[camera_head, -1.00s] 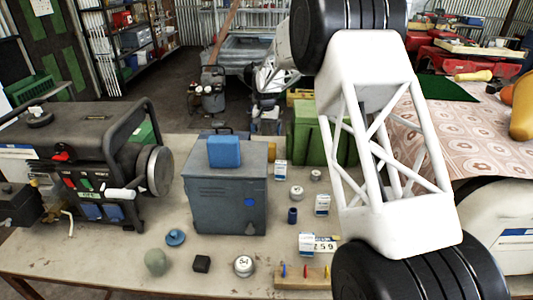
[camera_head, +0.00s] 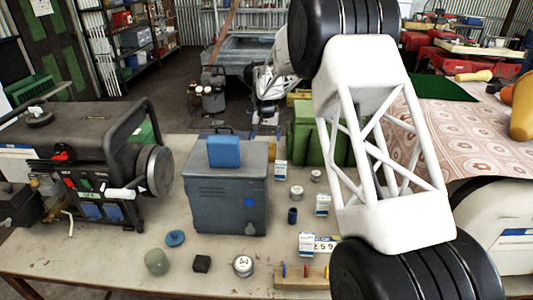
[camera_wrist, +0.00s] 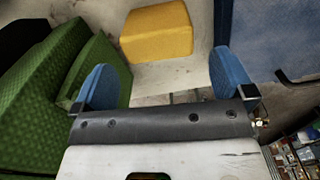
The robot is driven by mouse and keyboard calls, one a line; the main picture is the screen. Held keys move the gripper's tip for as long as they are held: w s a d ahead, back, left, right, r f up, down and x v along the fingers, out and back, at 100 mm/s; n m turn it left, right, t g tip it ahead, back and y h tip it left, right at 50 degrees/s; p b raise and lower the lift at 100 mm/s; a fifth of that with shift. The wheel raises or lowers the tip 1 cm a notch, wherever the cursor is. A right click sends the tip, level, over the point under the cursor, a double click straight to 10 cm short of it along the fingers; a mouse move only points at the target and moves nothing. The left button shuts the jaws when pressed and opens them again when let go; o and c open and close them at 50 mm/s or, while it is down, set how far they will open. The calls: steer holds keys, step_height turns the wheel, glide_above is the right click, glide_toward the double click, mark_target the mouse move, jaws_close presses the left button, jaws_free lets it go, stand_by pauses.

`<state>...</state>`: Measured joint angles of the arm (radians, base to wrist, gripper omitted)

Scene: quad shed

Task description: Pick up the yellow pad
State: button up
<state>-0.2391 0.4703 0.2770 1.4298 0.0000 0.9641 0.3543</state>
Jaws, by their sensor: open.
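The yellow pad (camera_wrist: 157,32) is a block with rounded edges in the top middle of the wrist view. It lies on a pale surface between green containers and a blue-grey box. A small yellow patch between the grey metal box and the green can in the head view (camera_head: 271,152) may be the same pad. My gripper (camera_wrist: 165,80) has two blue fingertips, spread wide with nothing between them. The pad is ahead of the fingertips and apart from them. In the head view my gripper is small and partly hidden behind the bench items.
Green containers (camera_wrist: 45,100) stand close to the left fingertip in the wrist view. A blue-grey wall (camera_wrist: 275,35) is on the right. In the head view, the grey metal box (camera_head: 225,195) with a blue block (camera_head: 224,151) on top stands on the bench (camera_head: 110,255).

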steer(key=shift+s+d+f, duration=0.1)
steer(key=shift+f, duration=2.35)
steer(key=c, duration=0.7)
